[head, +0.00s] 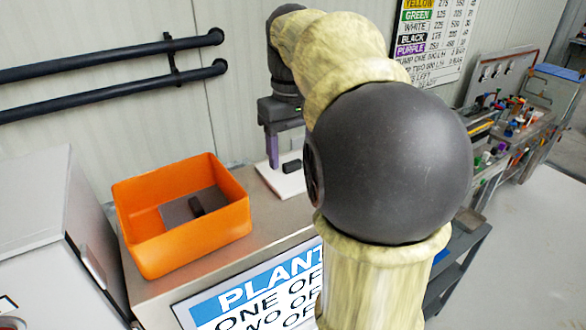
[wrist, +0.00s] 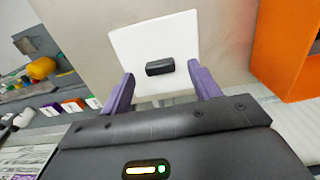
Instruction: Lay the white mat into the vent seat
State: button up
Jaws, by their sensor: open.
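The white mat (wrist: 136,40) is a flat white square with a black block-shaped handle (wrist: 160,67) on top. It lies flat on the beige worktop, and part of it shows in the head view (head: 280,181) behind my arm. My gripper (wrist: 162,73) is open, with its two purple fingers on either side of the handle in the wrist view. The handle appears free between them, with gaps on both sides. In the head view my gripper (head: 274,160) points down over the mat. I cannot make out a vent seat in either view.
An orange bin (head: 180,243) stands on the worktop left of the mat, with a dark grey piece (head: 182,212) inside. A sign (head: 255,290) hangs on the worktop's front. Dark pipes (head: 110,65) run along the wall. A cluttered bench (head: 510,130) stands at the right.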

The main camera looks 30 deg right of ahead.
aim_at(292, 162)
jog(key=shift+f, duration=0.85)
jog(key=c, duration=1.1)
jog(key=shift+o, duration=0.2)
jog(key=shift+r, duration=0.1)
notch_tip(292, 162, up, 10)
